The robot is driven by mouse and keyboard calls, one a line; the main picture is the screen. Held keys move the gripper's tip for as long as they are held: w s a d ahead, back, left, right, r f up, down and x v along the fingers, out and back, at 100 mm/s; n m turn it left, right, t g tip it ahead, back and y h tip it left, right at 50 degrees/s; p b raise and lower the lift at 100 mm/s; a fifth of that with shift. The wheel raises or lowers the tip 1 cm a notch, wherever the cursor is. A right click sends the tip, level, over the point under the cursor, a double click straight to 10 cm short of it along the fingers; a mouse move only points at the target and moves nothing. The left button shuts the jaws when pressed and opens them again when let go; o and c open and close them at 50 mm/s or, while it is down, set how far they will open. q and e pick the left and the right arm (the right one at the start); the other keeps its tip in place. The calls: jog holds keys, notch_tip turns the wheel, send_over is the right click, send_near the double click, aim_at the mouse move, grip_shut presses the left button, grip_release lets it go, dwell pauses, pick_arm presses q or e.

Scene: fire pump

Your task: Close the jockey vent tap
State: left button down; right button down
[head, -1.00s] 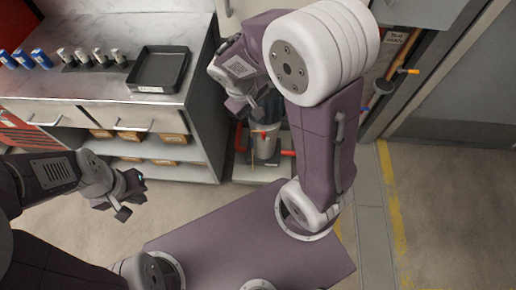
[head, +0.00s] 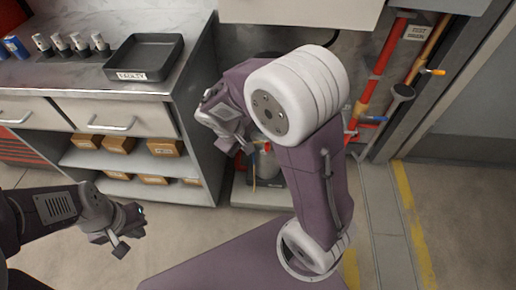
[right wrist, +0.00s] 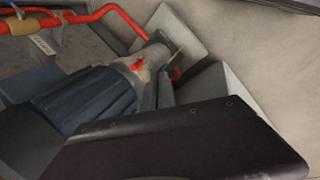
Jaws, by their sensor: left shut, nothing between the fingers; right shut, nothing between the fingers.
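The small grey jockey pump (head: 267,165) stands low behind my right arm, partly hidden by it. In the right wrist view its ribbed dark motor (right wrist: 85,98) leads to a grey body (right wrist: 152,60). A small red lever (right wrist: 137,65) sits on that body, and a second red part (right wrist: 175,73) shows on its far side. I cannot tell for sure which is the vent tap. My right gripper (head: 245,146) is shut and empty, above and left of the pump. My left gripper (head: 127,246) is shut and empty over the floor, away from the pump.
A counter with a black tray (head: 145,77) labelled FAULTY and several small cylinders stands at left. A red pipe (head: 372,85) and an orange-handled valve (head: 437,72) are on the right wall. In the wrist view, a red pipe (right wrist: 105,12) runs beside the pump. Floor is clear at right.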

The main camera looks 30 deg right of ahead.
aim_at(267, 148)
jog(key=w+d+f+b, duration=0.3)
jog(key=d+f+b, duration=0.3)
jog(key=f, duration=0.3)
jog(key=shift+d+b, duration=0.35)
jog(key=shift+d, duration=0.05)
jog(key=shift+r, duration=0.1)
